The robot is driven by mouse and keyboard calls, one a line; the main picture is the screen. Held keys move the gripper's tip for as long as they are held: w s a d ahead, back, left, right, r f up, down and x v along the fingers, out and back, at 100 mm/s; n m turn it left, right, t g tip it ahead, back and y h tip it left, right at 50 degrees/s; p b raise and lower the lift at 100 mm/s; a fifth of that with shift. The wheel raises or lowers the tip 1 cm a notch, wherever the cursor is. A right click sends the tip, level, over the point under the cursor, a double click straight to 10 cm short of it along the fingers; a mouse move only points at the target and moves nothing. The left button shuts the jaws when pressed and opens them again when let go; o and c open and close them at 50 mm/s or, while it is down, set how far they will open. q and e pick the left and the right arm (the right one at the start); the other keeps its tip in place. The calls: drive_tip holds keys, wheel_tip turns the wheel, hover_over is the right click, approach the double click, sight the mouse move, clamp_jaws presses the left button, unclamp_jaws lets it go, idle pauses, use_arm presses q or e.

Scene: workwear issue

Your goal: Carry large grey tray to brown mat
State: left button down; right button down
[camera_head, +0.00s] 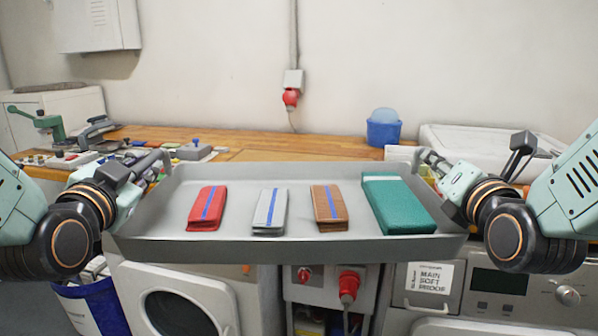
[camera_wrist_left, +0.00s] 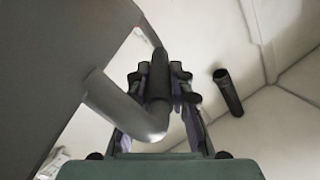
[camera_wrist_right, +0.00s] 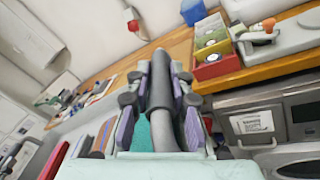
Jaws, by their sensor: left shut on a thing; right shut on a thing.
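The large grey tray (camera_head: 290,247) is held up in front of the wooden counter and looks roughly level. Four folded items lie in it: a red one (camera_head: 207,208), a light grey one (camera_head: 270,211), a brown one (camera_head: 328,206), each with a blue stripe, and a larger teal one (camera_head: 398,204). My left gripper (camera_head: 152,166) is shut on the tray's left handle, a grey bar also in the left wrist view (camera_wrist_left: 128,112). My right gripper (camera_head: 428,162) is shut on the right handle, also in the right wrist view (camera_wrist_right: 163,85). I cannot clearly make out the brown mat.
The wooden counter (camera_head: 315,146) runs behind the tray. A blue container (camera_head: 383,130) stands on it at the right and a green hand press (camera_head: 40,123) at the left. Front-loading machines (camera_head: 185,300) and a blue bin (camera_head: 92,305) are below.

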use_arm(q)
drive_tip(key=shift+w+d, duration=0.25)
use_arm(e)
drive_tip(key=shift+s+d+r, duration=0.1)
drive_tip(key=shift+s+d, duration=0.05)
drive_tip(key=shift+d, duration=0.1)
use_arm(q)
drive_tip(key=shift+d+r, duration=0.1)
use_arm(e)
drive_tip(key=shift+d, duration=0.1)
